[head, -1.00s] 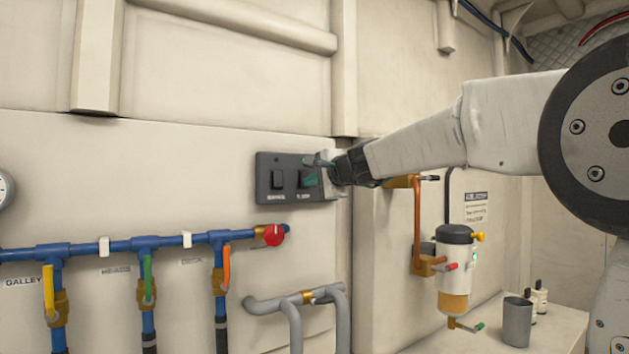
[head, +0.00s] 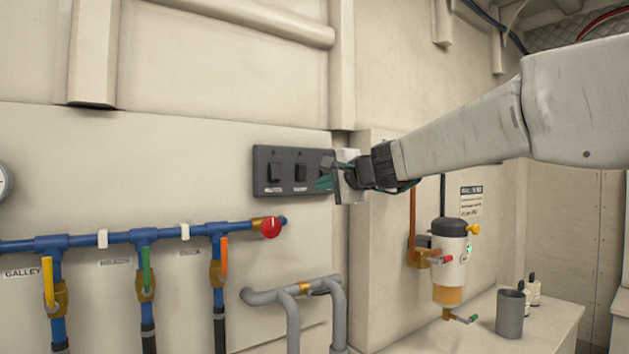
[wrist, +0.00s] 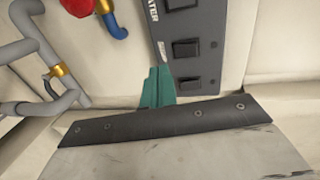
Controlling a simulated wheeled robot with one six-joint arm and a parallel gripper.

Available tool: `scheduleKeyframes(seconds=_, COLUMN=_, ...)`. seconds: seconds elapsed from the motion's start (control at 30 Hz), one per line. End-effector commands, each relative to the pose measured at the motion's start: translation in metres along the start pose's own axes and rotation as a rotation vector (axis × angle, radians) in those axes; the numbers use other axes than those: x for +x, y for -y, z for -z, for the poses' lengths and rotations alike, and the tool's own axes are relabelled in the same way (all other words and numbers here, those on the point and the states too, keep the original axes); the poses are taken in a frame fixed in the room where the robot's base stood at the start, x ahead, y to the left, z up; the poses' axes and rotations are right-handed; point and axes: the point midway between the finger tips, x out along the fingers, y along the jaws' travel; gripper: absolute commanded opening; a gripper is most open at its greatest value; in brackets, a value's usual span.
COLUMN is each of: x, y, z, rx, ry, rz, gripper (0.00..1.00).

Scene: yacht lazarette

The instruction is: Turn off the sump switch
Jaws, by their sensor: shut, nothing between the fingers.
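A dark switch panel (head: 262,180) is on the pale wall, left of my wrist in the head view. Two black rocker switches show there, a left one (head: 275,172) and a middle one (head: 300,172); my fingers cover the panel's right end. The labels are too small to read, so I cannot tell which is the sump switch. My gripper (head: 324,182) is shut and empty, its teal fingertips in front of that right end. In the wrist view the teal fingers (wrist: 157,88) overlap the panel's edge, beside a rocker (wrist: 187,82); whether they touch it is unclear.
Blue pipes (head: 120,238) with coloured valve handles and a red knob (head: 270,228) run below left of the panel. Grey pipes (head: 290,295) are below it.

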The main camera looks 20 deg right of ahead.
Motion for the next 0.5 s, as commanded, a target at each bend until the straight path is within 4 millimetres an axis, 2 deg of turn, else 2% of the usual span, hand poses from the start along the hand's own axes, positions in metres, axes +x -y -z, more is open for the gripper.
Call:
scheduleKeyframes(seconds=0.03, x=-0.013, y=-0.003, z=0.004, rx=0.001, ry=-0.007, rz=0.003, gripper=0.0)
scheduleKeyframes(seconds=0.2, x=-0.041, y=-0.014, z=0.006, rx=0.001, ry=-0.01, rz=0.003, gripper=0.0)
scheduleKeyframes(seconds=0.33, x=-0.051, y=-0.018, z=0.005, rx=0.0, ry=-0.009, rz=0.003, gripper=0.0)
scheduleKeyframes(seconds=0.5, x=-0.055, y=-0.02, z=0.004, rx=0.0, ry=-0.007, rz=0.003, gripper=0.0)
